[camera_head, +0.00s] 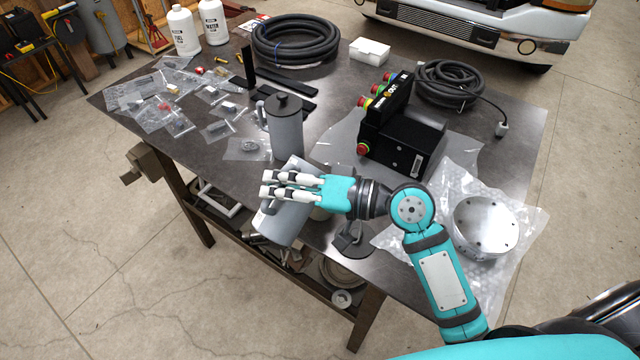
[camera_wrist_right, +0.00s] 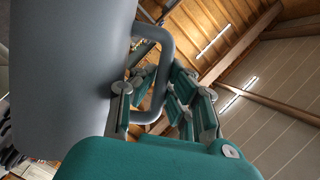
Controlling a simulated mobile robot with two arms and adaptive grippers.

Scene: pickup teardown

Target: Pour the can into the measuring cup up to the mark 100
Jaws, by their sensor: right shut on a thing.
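My right gripper (camera_head: 272,186) is shut on the handle of a grey can (camera_head: 284,226) at the table's front edge. The can looks tilted, and my fingers cover its middle. The wrist view shows the can's smooth grey side (camera_wrist_right: 65,70) filling the left, with the fingers (camera_wrist_right: 160,98) around its handle (camera_wrist_right: 168,60). Its mouth and contents cannot be seen. A grey jug (camera_head: 286,130) with a dark lid and a side handle stands upright just behind. No clear measuring cup or 100 mark can be made out; a pale shape under my wrist is mostly hidden. My left gripper is out of view.
A black box with coloured buttons (camera_head: 400,143) stands right of the jug. A round metal part (camera_head: 485,225) lies on plastic wrap at the right. Coiled hoses (camera_head: 296,38) and a white box (camera_head: 369,51) are at the back. Small bagged parts (camera_head: 170,90) cover the left.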

